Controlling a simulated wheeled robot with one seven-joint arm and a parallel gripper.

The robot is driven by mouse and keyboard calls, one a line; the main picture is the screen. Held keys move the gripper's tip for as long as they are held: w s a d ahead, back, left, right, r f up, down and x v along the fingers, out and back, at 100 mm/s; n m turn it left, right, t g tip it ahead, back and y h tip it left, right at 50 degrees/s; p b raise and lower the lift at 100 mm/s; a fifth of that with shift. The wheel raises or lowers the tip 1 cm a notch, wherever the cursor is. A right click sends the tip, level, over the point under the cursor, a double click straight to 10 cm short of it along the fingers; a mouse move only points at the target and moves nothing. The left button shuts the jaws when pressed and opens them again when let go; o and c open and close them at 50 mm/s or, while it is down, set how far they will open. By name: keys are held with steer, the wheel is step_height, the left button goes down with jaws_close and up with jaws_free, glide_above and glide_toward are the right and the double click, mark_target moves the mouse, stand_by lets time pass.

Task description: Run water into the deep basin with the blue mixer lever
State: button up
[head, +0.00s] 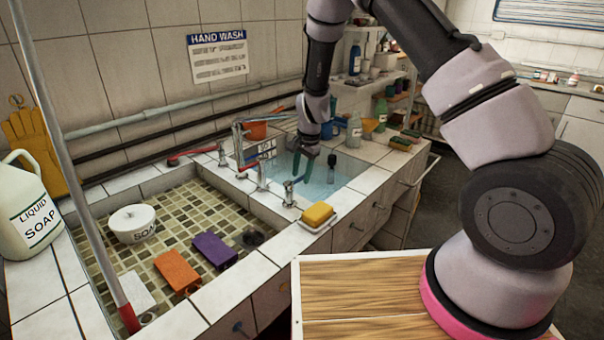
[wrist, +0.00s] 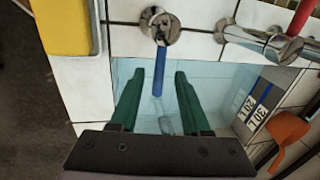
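The blue mixer lever (wrist: 158,76) hangs from a round chrome fitting (wrist: 160,24) on the tiled ledge at the near side of the deep basin. My gripper (head: 313,168) is over the deep basin (head: 343,172), with its green fingers pointing down and apart. In the wrist view my gripper (wrist: 159,75) is open, with the lever showing in the gap between the fingers. A pale streak below the lever is too unclear to name.
A yellow sponge (head: 318,213) lies on a dish beside the fitting.

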step_height(320, 180, up, 11)
steer(key=s+d, duration=0.1)
steer(key=shift+s+d+f, duration=0.2)
steer(key=shift+s+d, duration=0.05)
stand_by(0.4)
steer(key=s+d+r+n+t+y, duration=0.1)
steer(key=s+d+r, duration=0.25)
steer(key=r, duration=0.35)
steer(key=s+d+r, duration=0.2)
steer(key=d+r, duration=0.2)
steer(key=r, duration=0.4)
steer(key=s+d+r+n+t+y, duration=0.1)
steer(key=s+d+r, duration=0.25)
steer(key=r, duration=0.35)
steer(key=s+d+r+n+t, duration=0.1)
steer(key=s+d+r, duration=0.3)
steer(key=s, duration=0.4)
steer(key=s+d+r+n+t+h, duration=0.1)
steer(key=s+d+r, duration=0.3)
steer(key=s, duration=0.5)
steer(key=shift+d+n+t+h, duration=0.3)
steer(key=shift+t, duration=0.5)
